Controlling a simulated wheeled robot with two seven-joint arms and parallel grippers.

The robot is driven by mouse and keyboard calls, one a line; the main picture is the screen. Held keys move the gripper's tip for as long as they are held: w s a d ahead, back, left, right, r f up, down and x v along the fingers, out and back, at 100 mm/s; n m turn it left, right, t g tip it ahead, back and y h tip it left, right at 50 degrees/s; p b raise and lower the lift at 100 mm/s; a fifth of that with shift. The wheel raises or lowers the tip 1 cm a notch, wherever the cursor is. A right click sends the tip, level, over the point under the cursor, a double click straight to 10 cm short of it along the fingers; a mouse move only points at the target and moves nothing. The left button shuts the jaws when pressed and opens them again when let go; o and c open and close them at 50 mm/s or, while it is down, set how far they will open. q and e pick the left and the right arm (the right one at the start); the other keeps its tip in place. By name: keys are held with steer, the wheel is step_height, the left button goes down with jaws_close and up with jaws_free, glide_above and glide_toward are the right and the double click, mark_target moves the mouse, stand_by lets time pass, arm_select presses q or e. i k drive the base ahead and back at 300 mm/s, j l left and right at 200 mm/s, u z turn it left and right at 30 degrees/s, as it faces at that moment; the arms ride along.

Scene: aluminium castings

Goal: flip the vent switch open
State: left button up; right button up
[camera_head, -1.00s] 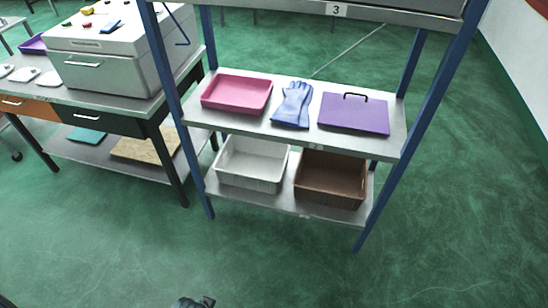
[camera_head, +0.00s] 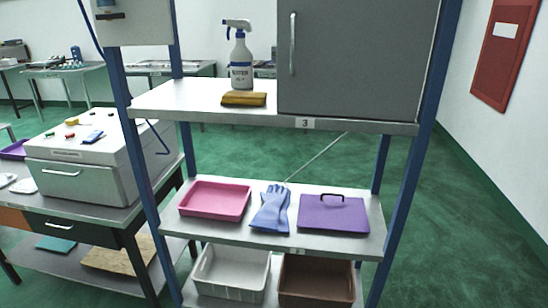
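I cannot make out a vent switch for certain. A light grey box (camera_head: 134,24) is fixed at the top left of the blue-posted shelf rack, cut off by the upper picture edge. A small dark part (camera_head: 106,8) shows on its front, too cropped to tell what it is or how it is set. A blue cable runs down beside the box. Neither of my grippers is in view.
Below are a pink tray (camera_head: 214,200), blue gloves (camera_head: 270,210) and a purple board (camera_head: 333,214). A bench with a cooler-like box (camera_head: 85,165) stands left.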

mark_target(95, 135)
steer(key=u, duration=1.25)
